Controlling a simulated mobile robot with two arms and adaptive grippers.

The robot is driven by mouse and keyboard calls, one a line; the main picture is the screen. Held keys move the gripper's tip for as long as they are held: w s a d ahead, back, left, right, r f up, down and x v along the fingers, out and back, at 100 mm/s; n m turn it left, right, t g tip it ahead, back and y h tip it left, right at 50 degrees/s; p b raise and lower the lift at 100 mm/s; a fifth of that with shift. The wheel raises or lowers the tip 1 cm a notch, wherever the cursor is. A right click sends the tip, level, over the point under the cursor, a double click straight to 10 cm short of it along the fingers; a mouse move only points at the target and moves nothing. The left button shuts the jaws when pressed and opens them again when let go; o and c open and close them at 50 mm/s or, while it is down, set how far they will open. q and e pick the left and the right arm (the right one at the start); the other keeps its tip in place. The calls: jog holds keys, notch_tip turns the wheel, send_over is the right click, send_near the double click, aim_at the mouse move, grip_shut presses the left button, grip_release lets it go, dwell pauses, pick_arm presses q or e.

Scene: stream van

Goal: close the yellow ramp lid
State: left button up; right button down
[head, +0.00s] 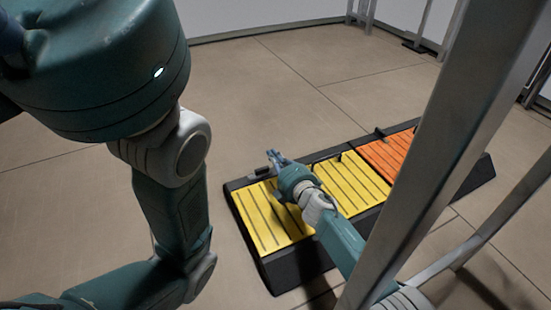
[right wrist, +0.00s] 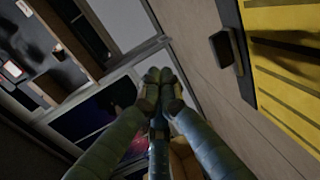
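In the head view a black ramp (head: 270,272) lies on the floor with yellow slatted panels on its left and middle and an orange one on its right. The left yellow panel (head: 262,222) and the middle yellow panel (head: 352,178) look about flat in the frame; whether either is slightly raised is unclear. My right gripper (head: 274,157) is over the far edge of the left yellow panel. In the right wrist view its fingers (right wrist: 160,78) meet at the tips with nothing seen between them. A yellow panel (right wrist: 290,60) with a dark handle (right wrist: 226,50) shows beside them. My left gripper is out of view.
The orange panel (head: 388,157) is at the ramp's right. A grey metal post (head: 450,130) crosses the head view in front of the ramp's right part. The tiled floor (head: 270,85) behind the ramp is clear, up to a white wall (head: 260,15).

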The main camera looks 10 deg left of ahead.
jog(key=shift+d, duration=0.15)
dwell(0.3)
jog(key=v, duration=1.2)
